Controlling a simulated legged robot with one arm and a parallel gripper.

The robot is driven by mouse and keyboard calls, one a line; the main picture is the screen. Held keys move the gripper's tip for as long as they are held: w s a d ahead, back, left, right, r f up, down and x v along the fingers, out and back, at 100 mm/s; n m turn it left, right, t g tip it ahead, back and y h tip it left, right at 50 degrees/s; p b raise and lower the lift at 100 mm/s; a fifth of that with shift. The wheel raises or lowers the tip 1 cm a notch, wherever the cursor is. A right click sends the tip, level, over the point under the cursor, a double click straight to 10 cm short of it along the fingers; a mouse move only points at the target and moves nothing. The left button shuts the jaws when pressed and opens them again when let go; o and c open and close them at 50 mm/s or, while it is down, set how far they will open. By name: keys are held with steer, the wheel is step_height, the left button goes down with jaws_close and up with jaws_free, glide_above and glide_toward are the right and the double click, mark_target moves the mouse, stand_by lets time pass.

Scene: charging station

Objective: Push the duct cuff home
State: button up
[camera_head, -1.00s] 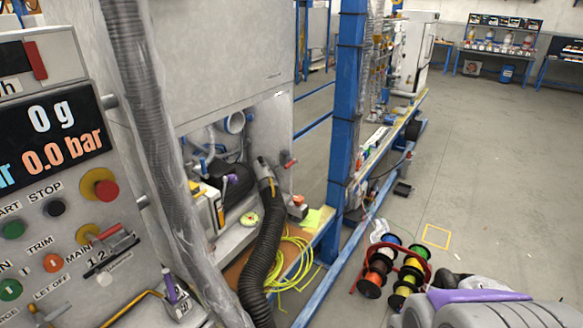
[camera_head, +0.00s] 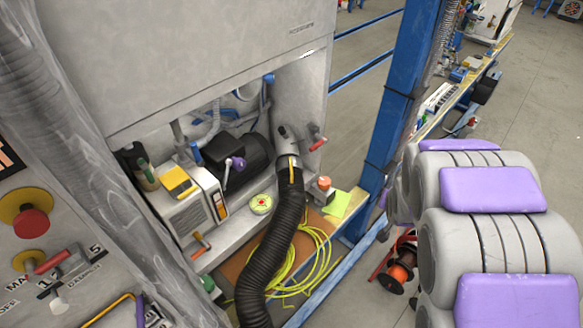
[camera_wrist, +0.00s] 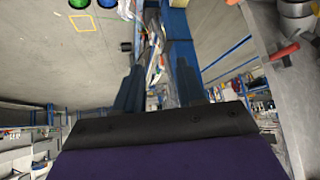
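The duct cuff (camera_head: 289,148) is a grey sleeve at the top end of the black corrugated hose (camera_head: 276,240). It sits tilted at the station's right inner panel, below the cabinet. Whether it is fully seated cannot be told. My gripper (camera_wrist: 160,88) shows in the wrist view with two dark blue fingers apart and nothing visibly held between them. It is away from the cuff. A grey round fitting (camera_wrist: 296,12) at the wrist view's top right may be the cuff. My gripper is not visible in the head view.
A red-handled lever (camera_head: 317,143) sticks out just right of the cuff. An orange-red button box (camera_head: 322,188) and yellow cable coils (camera_head: 303,262) lie near the hose. Cable spools (camera_head: 398,272) stand on the floor.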

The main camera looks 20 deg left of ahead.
steer(key=w+a+f+t+y, duration=0.2)
steer(key=w+a+f, duration=0.3)
steer(key=w+a, duration=0.15)
steer(key=n+t+y+p, duration=0.15)
steer(key=t+y, duration=0.25)
steer(key=y, duration=0.5)
glide_toward(291, 168)
steer(key=b+x, duration=0.1)
steer(key=x, duration=0.2)
steer(key=b+x, duration=0.1)
steer(key=x, duration=0.2)
steer(key=b+x, duration=0.1)
steer(key=x, duration=0.3)
steer(key=shift+f, duration=0.35)
steer(key=shift+c, duration=0.4)
jaws_close()
